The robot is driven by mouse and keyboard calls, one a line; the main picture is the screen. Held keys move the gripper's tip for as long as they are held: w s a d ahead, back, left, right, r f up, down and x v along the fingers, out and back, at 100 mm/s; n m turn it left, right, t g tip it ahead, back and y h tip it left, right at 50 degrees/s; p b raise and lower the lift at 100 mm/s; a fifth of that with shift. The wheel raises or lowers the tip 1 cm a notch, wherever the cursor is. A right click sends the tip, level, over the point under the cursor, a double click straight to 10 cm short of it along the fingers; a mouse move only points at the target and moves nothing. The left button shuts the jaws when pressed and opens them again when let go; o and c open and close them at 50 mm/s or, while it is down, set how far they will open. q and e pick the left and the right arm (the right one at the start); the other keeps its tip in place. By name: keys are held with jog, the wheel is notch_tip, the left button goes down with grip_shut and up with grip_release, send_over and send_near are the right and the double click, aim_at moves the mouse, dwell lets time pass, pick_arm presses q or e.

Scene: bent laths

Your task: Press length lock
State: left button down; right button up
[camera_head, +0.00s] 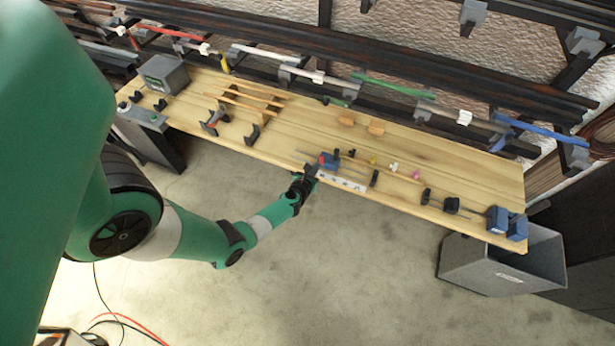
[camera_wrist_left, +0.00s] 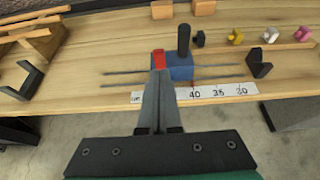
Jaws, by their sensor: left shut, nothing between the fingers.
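A blue block (camera_head: 331,163) with a red tab sits on thin metal rods near the front edge of the wooden bench. In the left wrist view, the blue block (camera_wrist_left: 181,68) carries a black upright post (camera_wrist_left: 184,40), and the red tab (camera_wrist_left: 158,58) is at its left side. A white scale (camera_wrist_left: 208,92) marked 40, 35, 30 runs along the bench in front. My left gripper (camera_wrist_left: 160,74) is shut and empty, its fingertips right at the red tab; I cannot tell whether they touch. It also shows in the head view (camera_head: 312,170), partly hiding the tab's surroundings.
The wooden bench (camera_head: 467,184) holds a black stop (camera_head: 374,178), several small coloured knobs and wooden blocks (camera_head: 376,127). A rack of coloured laths lines the wall behind.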

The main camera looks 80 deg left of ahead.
pick_arm(q)
jog(key=p+v, duration=0.4)
jog(key=v, duration=0.7)
jog(key=shift+r+p, duration=0.3)
jog(key=shift+r, duration=0.05)
jog(key=shift+w, duration=0.1)
